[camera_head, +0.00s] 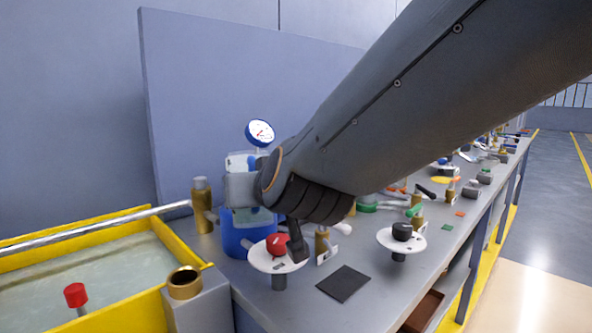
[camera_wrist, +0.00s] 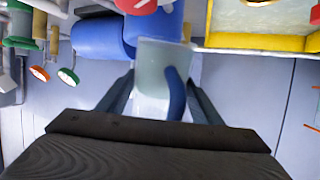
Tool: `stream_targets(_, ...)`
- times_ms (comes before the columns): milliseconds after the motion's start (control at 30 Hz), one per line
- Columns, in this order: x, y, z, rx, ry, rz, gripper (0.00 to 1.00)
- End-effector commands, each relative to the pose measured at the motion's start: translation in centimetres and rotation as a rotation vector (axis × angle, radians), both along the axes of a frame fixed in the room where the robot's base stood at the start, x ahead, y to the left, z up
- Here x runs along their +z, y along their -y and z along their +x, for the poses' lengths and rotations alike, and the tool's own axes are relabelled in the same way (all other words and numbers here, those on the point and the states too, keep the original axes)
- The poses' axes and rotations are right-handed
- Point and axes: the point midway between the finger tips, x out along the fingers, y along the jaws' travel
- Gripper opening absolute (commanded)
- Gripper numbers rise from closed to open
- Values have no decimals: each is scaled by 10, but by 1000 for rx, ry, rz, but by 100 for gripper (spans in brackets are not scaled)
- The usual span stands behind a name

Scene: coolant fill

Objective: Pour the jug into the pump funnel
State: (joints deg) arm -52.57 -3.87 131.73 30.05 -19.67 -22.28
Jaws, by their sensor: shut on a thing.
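In the wrist view a pale, see-through jug (camera_wrist: 150,62) with a blue handle (camera_wrist: 176,95) sits between the two dark fingers of my gripper (camera_wrist: 160,85). The gripper is shut on it. In the head view my arm covers most of the gripper; pale, bluish parts that look like the jug (camera_head: 240,163) show past the wrist, in front of the blue drum. I cannot tell how far the jug is tilted or whether liquid is in it. A brass open cup on a grey block (camera_head: 184,284), likely the pump funnel, stands lower left, apart from the jug.
A blue drum (camera_head: 236,238) stands on the bench close to my gripper. A yellow-edged tank (camera_head: 100,222) of liquid is at the left, with a metal pipe (camera_head: 110,228) across it. A gauge (camera_head: 259,133) rises behind. Several valves and fittings crowd the bench to the right.

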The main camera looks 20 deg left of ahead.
Motion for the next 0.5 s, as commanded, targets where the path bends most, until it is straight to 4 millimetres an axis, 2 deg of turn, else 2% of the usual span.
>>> stream_targets(500,0,5,-7,0,166,106,22)
